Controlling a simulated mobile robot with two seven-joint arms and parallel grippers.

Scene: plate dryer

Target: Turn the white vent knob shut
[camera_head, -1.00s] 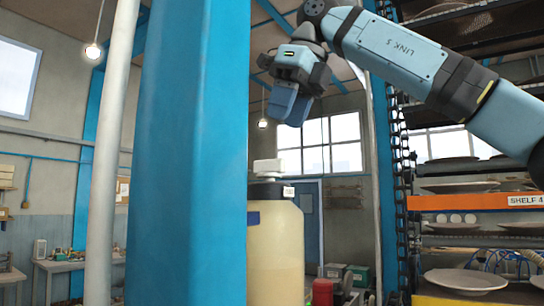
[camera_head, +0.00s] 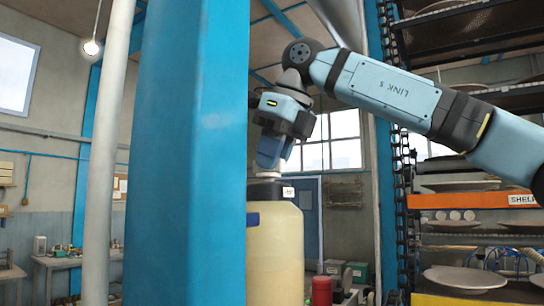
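The white vent knob (camera_head: 267,174) is on the dark cap of a large cream-coloured container (camera_head: 275,255). Only a low strip of the knob shows, because my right gripper (camera_head: 268,162) covers most of it. The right gripper points down from above, with its blue fingers at the knob. I cannot tell whether the fingers touch the knob or how far apart they are. My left gripper is not in view.
A thick blue column (camera_head: 195,150) stands close on the left and hides the container's left edge. A plate rack with an orange shelf edge (camera_head: 460,200) is on the right. A red object (camera_head: 321,291) stands right of the container.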

